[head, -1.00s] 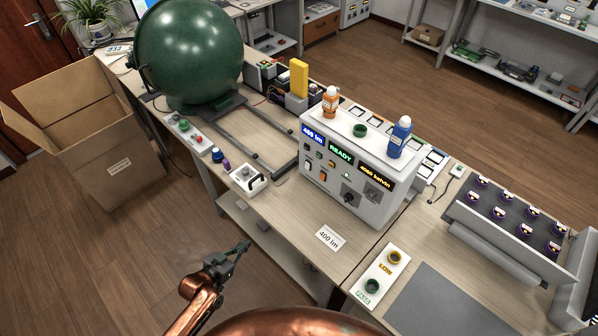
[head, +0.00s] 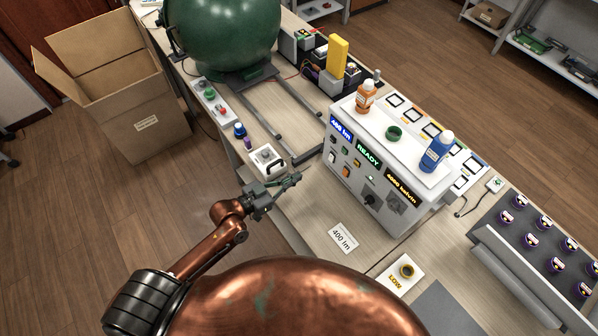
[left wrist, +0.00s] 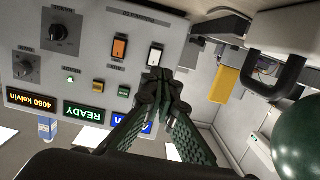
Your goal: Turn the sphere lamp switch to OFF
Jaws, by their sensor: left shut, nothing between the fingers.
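The white control box (head: 386,165) stands on the bench with lit displays, the middle one reading READY. Its front panel has a white rocker switch (head: 332,156) and an orange rocker switch (head: 346,172). The white rocker (left wrist: 155,55) and orange rocker (left wrist: 120,48) show large in the left wrist view; their labels are too small to read, so I cannot tell which serves the lamp. My left gripper (head: 296,178) is shut and empty, in front of the box's left end. In the wrist view its fingertips (left wrist: 158,76) overlap the white rocker's edge; contact is unclear. My right gripper is not in view.
The green sphere (head: 222,32) stands at the back left. A small white unit with a black handle (head: 268,160) sits left of my gripper.

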